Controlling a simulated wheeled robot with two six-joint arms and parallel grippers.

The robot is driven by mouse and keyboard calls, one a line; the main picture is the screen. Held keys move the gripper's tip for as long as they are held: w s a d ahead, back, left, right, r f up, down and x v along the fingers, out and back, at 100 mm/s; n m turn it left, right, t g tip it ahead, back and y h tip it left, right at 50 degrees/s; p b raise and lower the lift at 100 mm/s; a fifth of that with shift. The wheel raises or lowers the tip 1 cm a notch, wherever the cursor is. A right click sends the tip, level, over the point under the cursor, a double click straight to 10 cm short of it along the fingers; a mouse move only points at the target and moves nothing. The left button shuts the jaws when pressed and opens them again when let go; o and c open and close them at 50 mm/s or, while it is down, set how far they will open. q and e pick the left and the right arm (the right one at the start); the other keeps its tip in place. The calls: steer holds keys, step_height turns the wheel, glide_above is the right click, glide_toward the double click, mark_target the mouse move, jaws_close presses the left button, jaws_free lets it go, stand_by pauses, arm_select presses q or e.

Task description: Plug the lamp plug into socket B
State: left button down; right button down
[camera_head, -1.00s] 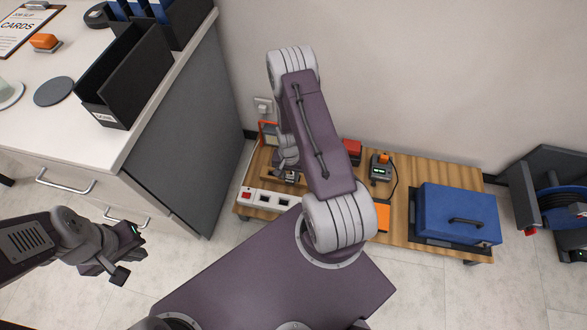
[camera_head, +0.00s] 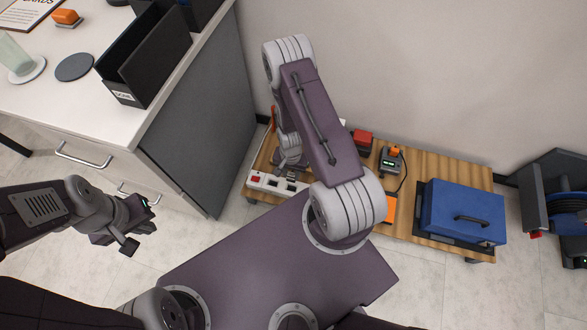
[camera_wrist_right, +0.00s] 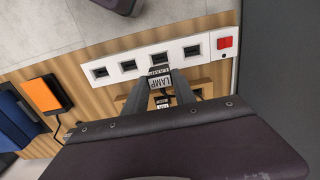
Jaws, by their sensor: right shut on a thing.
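The white power strip (camera_wrist_right: 145,62) lies along the edge of a wooden shelf; it has several dark sockets and a red switch (camera_wrist_right: 225,42) at its right end. In the head view the strip (camera_head: 277,184) is partly behind my right arm. No socket letters are readable. My right gripper (camera_wrist_right: 169,85) is shut on the lamp plug (camera_wrist_right: 160,81), marked LAMP. The plug is over or close to the strip's edge, near the socket third from the left in the wrist view; its prongs are hidden and contact is unclear. My left gripper (camera_head: 140,225) is away at the left, apparently empty.
A blue box (camera_head: 462,212), a grey charger-like device (camera_head: 391,160) with a cable and a red object (camera_head: 361,140) stand on the low wooden shelf (camera_head: 440,168). A white-topped desk (camera_head: 140,128) stands at left. A reel (camera_head: 568,205) is at far right.

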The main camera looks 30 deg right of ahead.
mark_target(292, 180)
steer(key=shift+r, duration=0.1)
stand_by(0.3)
steer(key=shift+f+b, duration=2.1)
steer(key=shift+f, duration=1.15)
steer(key=shift+r+p, duration=0.1)
steer(key=shift+p, duration=0.45)
steer(key=shift+f+b, duration=1.25)
steer(key=shift+f, duration=0.5)
